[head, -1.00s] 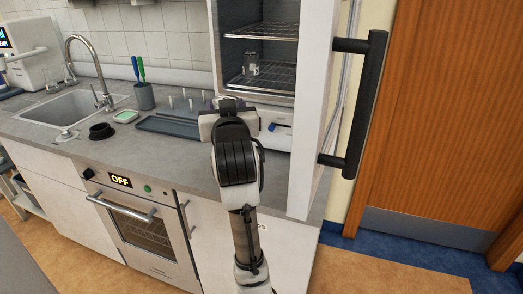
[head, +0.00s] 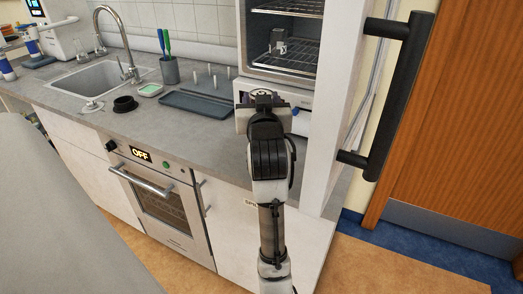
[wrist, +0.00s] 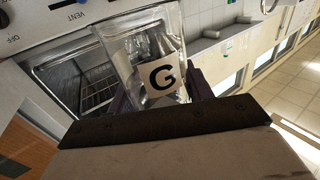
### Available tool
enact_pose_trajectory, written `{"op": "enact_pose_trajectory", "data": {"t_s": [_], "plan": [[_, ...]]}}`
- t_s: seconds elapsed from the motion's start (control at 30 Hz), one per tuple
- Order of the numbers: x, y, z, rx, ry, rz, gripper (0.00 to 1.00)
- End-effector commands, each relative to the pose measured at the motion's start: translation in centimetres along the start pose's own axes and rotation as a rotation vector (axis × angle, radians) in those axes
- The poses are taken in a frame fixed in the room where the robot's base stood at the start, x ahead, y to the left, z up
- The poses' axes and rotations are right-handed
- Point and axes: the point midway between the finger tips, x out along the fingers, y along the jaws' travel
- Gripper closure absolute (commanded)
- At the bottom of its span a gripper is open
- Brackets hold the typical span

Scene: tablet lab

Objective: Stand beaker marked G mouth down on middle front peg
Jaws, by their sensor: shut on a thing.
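The clear glass beaker (wrist: 125,52) carries a white label with a black G in the wrist view. My gripper (wrist: 162,95) is shut on it, with dark purple fingers on either side. I cannot tell which way its mouth points. In the head view my gripper (head: 262,98) is in front of the open cabinet, right of the pegs, and hides the beaker. Several pale upright pegs (head: 213,78) stand on the counter behind a grey-blue tray; their lower parts are partly hidden, and I cannot pick out the middle front one for sure.
The open cabinet (head: 262,62) has wire shelves with a small glass vessel (head: 278,41) on one. Its door (head: 343,110) stands open at right. The grey-blue tray (head: 190,105), a cup of brushes (head: 170,70) and a black ring (head: 125,104) lie left of my gripper.

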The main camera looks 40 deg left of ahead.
Motion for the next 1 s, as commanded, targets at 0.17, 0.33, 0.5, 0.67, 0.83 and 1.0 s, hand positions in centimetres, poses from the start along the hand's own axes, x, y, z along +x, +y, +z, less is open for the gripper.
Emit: {"op": "enact_pose_trajectory", "data": {"t_s": [0.17, 0.33, 0.5, 0.67, 0.83, 1.0], "plan": [[0.0, 0.0, 4.1, 0.0, -0.006, 0.0, 0.76], [0.0, 0.0, 7.8, 0.0, -0.005, 0.0, 0.76], [-0.1, 0.0, 10.0, -0.001, -0.001, -0.001, 0.76], [0.0, 0.0, 11.2, -0.001, 0.0, 0.0, 0.76], [0.0, 0.0, 13.9, -0.001, -0.004, 0.0, 0.76], [0.0, 0.0, 14.9, 0.0, 0.0, 0.0, 0.76]]}}
